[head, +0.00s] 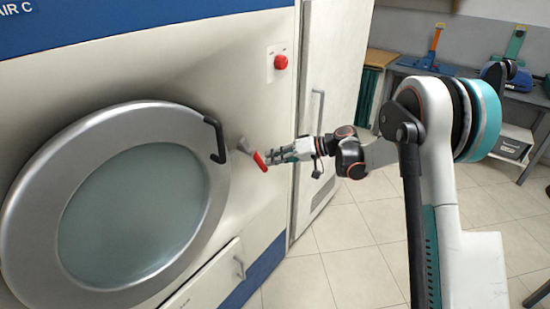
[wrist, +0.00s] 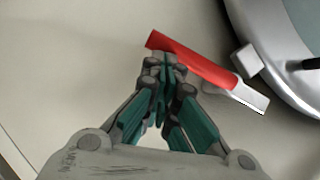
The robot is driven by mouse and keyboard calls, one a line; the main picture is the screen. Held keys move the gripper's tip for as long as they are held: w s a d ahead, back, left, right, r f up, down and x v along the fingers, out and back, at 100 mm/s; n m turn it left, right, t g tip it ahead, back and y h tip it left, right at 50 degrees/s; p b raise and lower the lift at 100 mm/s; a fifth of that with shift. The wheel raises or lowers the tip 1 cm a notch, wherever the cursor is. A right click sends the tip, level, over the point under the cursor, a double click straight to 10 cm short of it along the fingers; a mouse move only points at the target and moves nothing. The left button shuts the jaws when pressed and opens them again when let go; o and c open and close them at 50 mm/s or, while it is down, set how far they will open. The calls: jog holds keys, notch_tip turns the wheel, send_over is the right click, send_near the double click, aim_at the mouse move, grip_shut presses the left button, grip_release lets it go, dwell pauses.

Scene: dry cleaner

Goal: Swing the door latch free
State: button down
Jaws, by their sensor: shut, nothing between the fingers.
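The round metal door (head: 40,245) with a glass window sits in the machine front at the left of the head view. It looks closed against the machine. A black handle (head: 214,139) is on its upper right rim. The latch (head: 260,160) is a grey lever with a red grip, just right of the rim. In the wrist view the red latch grip (wrist: 200,66) slants from upper left down to a grey metal end at the right. My gripper (head: 270,157) is shut and empty. Its fingertips (wrist: 163,62) are at the red grip; whether they touch it I cannot tell.
A red button (head: 281,62) is on the machine panel above the latch. A tall white cabinet door (head: 335,90) with a long handle stands right of the machine. A drawer handle (head: 240,267) is below. The tiled floor (head: 330,275) is clear.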

aim_at(266, 169)
jog(key=shift+s+a+f+b, duration=0.25)
jog(key=shift+s+a+f, duration=0.25)
jog(key=shift+f, duration=0.25)
jog(key=shift+s+a+f+b, duration=0.2)
jog(key=shift+s+a+f, duration=0.2)
jog(key=shift+s+f, duration=0.25)
jog(key=shift+w, duration=0.1)
